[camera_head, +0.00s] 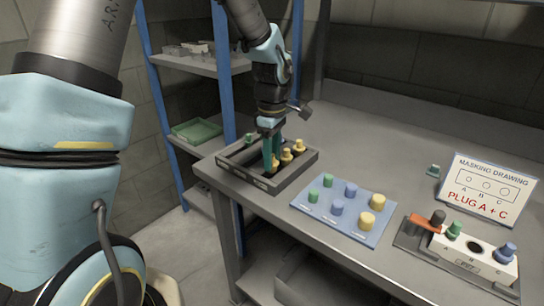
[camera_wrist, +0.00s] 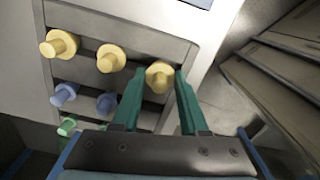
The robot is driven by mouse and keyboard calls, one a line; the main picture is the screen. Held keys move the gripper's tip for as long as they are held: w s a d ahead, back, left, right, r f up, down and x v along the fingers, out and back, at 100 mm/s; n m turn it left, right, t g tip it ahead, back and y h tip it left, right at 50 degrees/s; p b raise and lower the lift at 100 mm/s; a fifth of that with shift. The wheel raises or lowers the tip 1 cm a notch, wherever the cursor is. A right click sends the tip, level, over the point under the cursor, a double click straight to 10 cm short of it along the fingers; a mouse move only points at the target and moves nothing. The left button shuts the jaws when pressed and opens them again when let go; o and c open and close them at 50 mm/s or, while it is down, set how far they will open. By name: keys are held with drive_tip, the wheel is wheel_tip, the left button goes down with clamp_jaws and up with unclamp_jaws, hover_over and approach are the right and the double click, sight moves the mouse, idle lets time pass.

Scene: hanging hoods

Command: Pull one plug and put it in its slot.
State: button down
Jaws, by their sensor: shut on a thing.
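My gripper (camera_head: 271,165) reaches down into the front part of the grey sorting tray (camera_head: 300,172). Two more yellow plugs (camera_wrist: 110,58) stand in the same row. Blue plugs (camera_wrist: 64,94) and a green plug (camera_wrist: 67,126) are in the other rows. At the right a white block (camera_head: 463,262) has a green plug (camera_head: 454,230) at A, an open hole (camera_head: 475,248) at B and a blue plug (camera_head: 504,252) at C.
A blue board (camera_head: 325,217) with green, blue and yellow plugs lies between tray and block. A sign (camera_head: 486,189) reads "MASKING DRAWING, PLUG A + C". A dark knob on an orange piece (camera_head: 425,224) is at the block's left.

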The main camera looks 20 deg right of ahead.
drive_tip(key=shift+f+b, duration=0.55)
drive_tip(key=shift+f, duration=0.25)
idle(0.4)
drive_tip(key=shift+c, duration=1.8)
unclamp_jaws()
drive_tip(key=shift+r, duration=0.1)
wheel_tip(320, 180, up, 11)
drive_tip(key=shift+f+b, duration=0.2)
drive_tip(key=shift+b, duration=0.65)
drive_tip(key=s+a+f+m, duration=0.1)
drive_tip(key=a+f+m, duration=0.1)
drive_tip(key=a, duration=0.8)
drive_tip(key=s+a+f+m+t, duration=0.1)
drive_tip(key=a+f+m, duration=0.2)
drive_tip(key=a, duration=0.7)
drive_tip(key=s+a+f+m, duration=0.2)
drive_tip(key=a+m, duration=0.2)
drive_tip(key=a, duration=0.6)
drive_tip(key=shift+f+t, duration=0.25)
drive_tip(key=shift+t, duration=0.05)
